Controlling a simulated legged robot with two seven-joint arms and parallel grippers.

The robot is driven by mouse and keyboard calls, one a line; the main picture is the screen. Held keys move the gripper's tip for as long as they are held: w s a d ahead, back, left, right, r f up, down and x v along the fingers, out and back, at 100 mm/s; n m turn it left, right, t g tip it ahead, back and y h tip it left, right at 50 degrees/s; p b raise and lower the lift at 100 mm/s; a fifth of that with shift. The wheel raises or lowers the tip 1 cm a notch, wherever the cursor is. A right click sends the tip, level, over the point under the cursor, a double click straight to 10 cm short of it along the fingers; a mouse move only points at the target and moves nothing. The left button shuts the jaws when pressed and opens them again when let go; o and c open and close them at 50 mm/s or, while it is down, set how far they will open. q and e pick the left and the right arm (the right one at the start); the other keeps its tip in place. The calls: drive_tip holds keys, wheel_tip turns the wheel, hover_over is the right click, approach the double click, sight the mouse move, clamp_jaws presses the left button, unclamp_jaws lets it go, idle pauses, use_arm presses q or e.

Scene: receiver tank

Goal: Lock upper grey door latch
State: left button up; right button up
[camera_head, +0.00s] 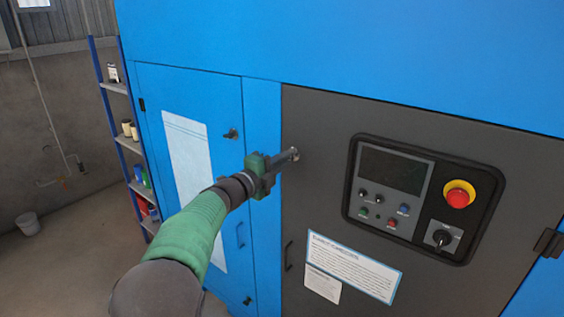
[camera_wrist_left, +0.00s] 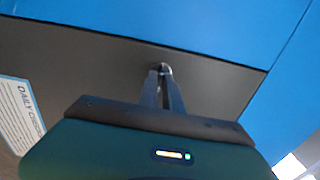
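The grey door (camera_head: 330,125) is a dark panel on the blue machine, and it looks closed. Its upper latch (camera_head: 296,153) is a small metallic piece near the door's upper left edge. My left gripper (camera_head: 292,155) reaches the latch from the left. In the left wrist view, the fingers (camera_wrist_left: 162,80) come together at the small shiny latch (camera_wrist_left: 163,68), with their tips around it. The latch is mostly hidden by the fingertips, so its turn angle cannot be told. My right gripper is not in view.
A control panel (camera_head: 425,197) with a red emergency button (camera_head: 459,194) sits right of the latch. The blue door (camera_head: 190,95) on the left has its own latch (camera_head: 231,134). A black handle (camera_head: 288,256) is lower on the grey door. Shelves (camera_head: 118,140) stand far left.

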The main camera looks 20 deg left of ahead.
use_arm(q)
drive_tip(key=o, duration=0.4)
drive_tip(key=shift+d+f, duration=0.15)
drive_tip(key=shift+f, duration=0.1)
drive_tip(key=shift+r, duration=0.1)
drive_tip(key=b+v, duration=0.2)
drive_tip(key=v, duration=1.4)
drive_tip(key=shift+s, duration=0.4)
drive_tip(key=shift+a, duration=0.2)
